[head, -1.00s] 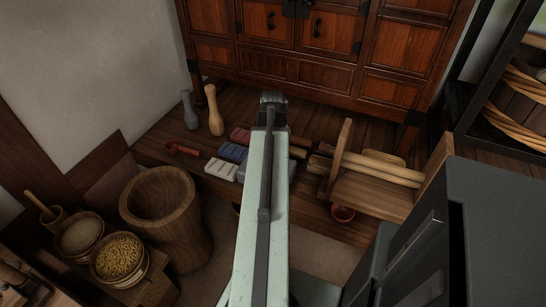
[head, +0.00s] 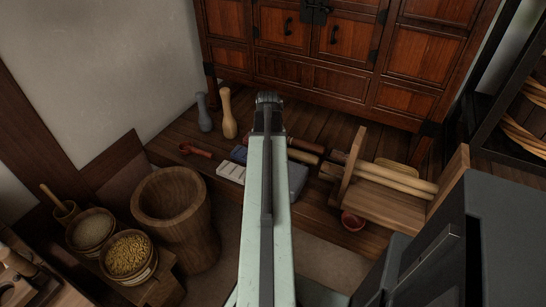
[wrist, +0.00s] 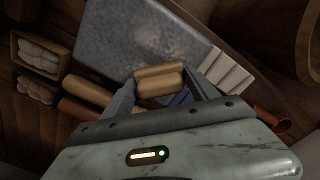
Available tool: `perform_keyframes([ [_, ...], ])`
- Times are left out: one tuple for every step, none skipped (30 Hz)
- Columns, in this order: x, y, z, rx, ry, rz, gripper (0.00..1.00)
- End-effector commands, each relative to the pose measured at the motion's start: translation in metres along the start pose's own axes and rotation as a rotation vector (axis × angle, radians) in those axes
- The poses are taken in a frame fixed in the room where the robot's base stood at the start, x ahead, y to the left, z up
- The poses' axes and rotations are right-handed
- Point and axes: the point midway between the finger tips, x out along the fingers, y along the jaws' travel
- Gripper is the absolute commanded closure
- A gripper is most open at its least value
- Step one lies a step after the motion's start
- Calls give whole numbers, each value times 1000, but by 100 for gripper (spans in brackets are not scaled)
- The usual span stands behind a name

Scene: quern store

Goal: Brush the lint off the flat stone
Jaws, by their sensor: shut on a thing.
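The flat stone (wrist: 135,38) is a grey slab with a mottled face in the wrist view. Pale fuzzy patches of lint (wrist: 182,42) show on it. In the head view the stone (head: 298,180) lies on the wooden floor, partly hidden by my arm. My gripper (wrist: 161,86) is shut on a tan, round-ended wooden piece, apparently the brush (wrist: 160,76). Its bristles are hidden. It shows in front of the stone's near edge; I cannot tell whether they touch. In the head view my gripper is hidden behind my arm.
White blocks (head: 231,173) lie left of the stone, with a red tool (head: 195,152) beyond. A wooden stand with rollers (head: 385,195) is to the right. A large mortar (head: 172,210) and grain baskets (head: 130,256) stand front left. A cabinet (head: 330,70) closes the back.

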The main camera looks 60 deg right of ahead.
Motion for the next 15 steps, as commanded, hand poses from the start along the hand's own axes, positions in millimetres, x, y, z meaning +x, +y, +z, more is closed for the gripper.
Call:
perform_keyframes([
  [1,-2,-1,-1,3,-3,70],
  [1,-2,-2,-2,3,-4,70],
  [1,-3,-3,-2,4,-4,70],
  [1,-4,-4,-3,4,-4,70],
  [0,-6,-6,-3,4,-4,70],
  [0,-8,-8,-4,4,-4,70],
  [0,-10,-10,-5,4,-4,70],
  [0,-12,-12,-5,4,-4,70],
  [0,-15,-16,-5,4,-4,70],
  [-1,-17,-18,-4,4,-4,70],
  [-1,-19,-20,-4,4,-4,70],
  [-1,-22,-23,-4,3,-3,70],
  [-1,-24,-24,-4,3,-3,70],
  [-1,-25,-25,-4,3,-3,70],
  [-1,-26,-26,-4,3,-3,70],
])
